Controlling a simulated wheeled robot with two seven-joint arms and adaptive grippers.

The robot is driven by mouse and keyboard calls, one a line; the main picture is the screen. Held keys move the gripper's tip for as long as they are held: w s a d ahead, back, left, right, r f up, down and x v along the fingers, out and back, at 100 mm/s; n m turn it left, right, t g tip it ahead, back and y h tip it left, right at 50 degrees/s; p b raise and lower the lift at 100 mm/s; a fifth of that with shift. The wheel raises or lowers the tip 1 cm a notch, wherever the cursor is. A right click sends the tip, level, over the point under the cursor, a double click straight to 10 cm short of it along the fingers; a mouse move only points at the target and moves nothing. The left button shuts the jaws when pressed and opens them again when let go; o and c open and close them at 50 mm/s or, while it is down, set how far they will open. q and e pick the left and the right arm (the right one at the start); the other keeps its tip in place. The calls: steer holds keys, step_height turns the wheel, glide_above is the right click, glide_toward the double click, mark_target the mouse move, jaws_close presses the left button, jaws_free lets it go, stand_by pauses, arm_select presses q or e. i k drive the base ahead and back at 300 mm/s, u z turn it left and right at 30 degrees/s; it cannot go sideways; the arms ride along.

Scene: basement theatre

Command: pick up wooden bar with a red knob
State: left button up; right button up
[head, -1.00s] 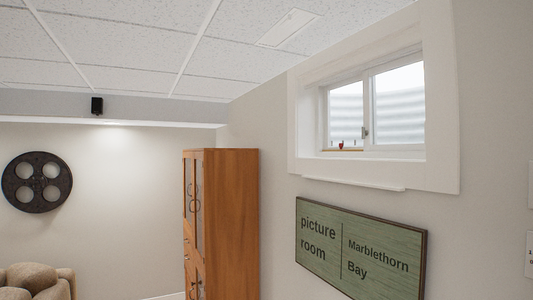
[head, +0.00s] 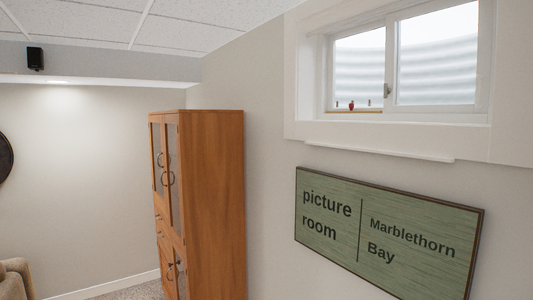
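A thin wooden bar (head: 362,112) lies along the far left part of the recessed window sill, high on the right wall. A small red knob (head: 351,106) stands up near its middle, with small dark upright bits to either side. Nothing touches the bar. Neither of my grippers is in the head view.
The window (head: 437,60) sits in a deep white recess with a ledge (head: 380,150) below it. A green sign (head: 385,230) reading "picture room, Marblethorn Bay" hangs beneath. A tall wooden cabinet (head: 215,200) stands left of it. A beige armchair (head: 15,280) is at the lower left.

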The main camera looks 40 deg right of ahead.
mark_target(351, 105)
steer(key=i, duration=3.15)
steer(key=z, duration=3.45)
